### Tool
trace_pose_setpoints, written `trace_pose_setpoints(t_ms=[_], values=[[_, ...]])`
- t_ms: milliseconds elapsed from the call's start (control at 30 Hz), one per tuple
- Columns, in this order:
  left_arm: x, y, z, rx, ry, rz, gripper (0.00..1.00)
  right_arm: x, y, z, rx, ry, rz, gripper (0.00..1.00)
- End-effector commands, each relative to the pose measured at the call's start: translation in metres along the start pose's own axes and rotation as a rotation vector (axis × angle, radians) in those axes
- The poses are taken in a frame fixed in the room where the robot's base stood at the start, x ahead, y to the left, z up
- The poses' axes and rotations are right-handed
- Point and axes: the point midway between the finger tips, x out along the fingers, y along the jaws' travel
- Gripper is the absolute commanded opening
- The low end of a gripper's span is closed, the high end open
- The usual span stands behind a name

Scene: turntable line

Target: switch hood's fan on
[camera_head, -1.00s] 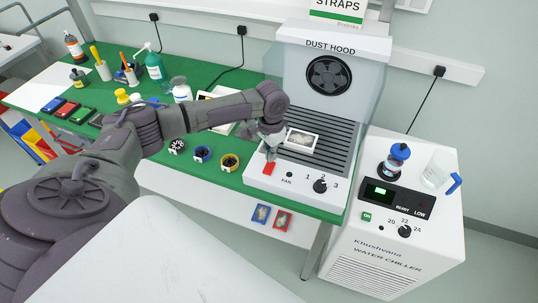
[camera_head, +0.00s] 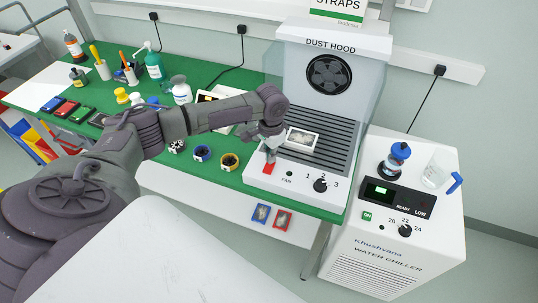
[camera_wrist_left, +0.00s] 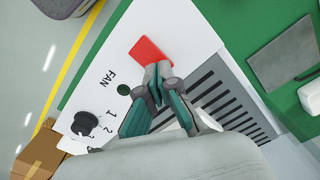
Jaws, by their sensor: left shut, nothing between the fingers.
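The dust hood (camera_head: 330,48) stands on the right end of the green bench, with its fan grille (camera_head: 329,75) facing me. On its white front panel are a red switch (camera_head: 267,169), a small dark green indicator (camera_head: 290,173) that looks unlit, and a black knob (camera_head: 320,185) marked 1, 2, 3. My left gripper (camera_head: 270,153) is shut and empty, pointing down at the red switch. In the left wrist view its fingertips (camera_wrist_left: 158,72) lie over the edge of the red switch (camera_wrist_left: 146,51); contact cannot be told. The indicator (camera_wrist_left: 124,90) and knob (camera_wrist_left: 85,123) show beside it. My right gripper is out of view.
A framed tray (camera_head: 301,140) lies on the hood's slatted grate. Tape rolls (camera_head: 230,162) sit on the bench left of the hood. The water chiller (camera_head: 390,250) stands at the right, with a blue-capped bottle (camera_head: 397,158) and a jug (camera_head: 436,175) on top.

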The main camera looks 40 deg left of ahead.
Motion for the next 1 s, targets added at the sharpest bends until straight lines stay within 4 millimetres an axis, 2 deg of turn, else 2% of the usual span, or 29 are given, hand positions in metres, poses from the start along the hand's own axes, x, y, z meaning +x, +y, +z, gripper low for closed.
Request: trace_pose_setpoints(t_ms=[767, 1000], values=[[0.012, 0.0, 0.0, 0.0, -0.001, 0.0, 0.0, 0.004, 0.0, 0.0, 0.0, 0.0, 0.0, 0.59], [0.004, 0.0, 0.0, 0.0, -0.001, -0.001, 0.0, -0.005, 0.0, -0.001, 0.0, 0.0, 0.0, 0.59]])
